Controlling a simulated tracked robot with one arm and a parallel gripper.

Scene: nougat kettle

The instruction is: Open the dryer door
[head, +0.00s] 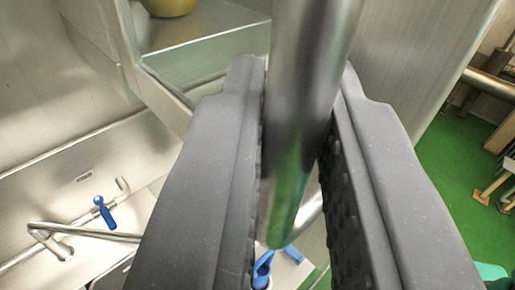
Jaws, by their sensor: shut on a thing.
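My gripper (303,90) is in the middle of the head view, its two dark grey fingers on either side of a round, shiny metal bar (312,35). The fingers are shut on this bar, which looks like a door handle. The bar runs from the top edge down between the fingers, and its lower end shows near the bottom. Behind it is a grey brushed-metal panel (415,45), perhaps the dryer door. I cannot tell whether the door is open. The fingers hide part of the panel.
At the upper left, a metal-framed opening (200,55) shows a yellow round thing (168,6). A steel surface at the left has pipes (85,233) and a blue-handled valve (103,212). Another blue part (263,268) is below the bar. Green floor (450,170) lies at the right.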

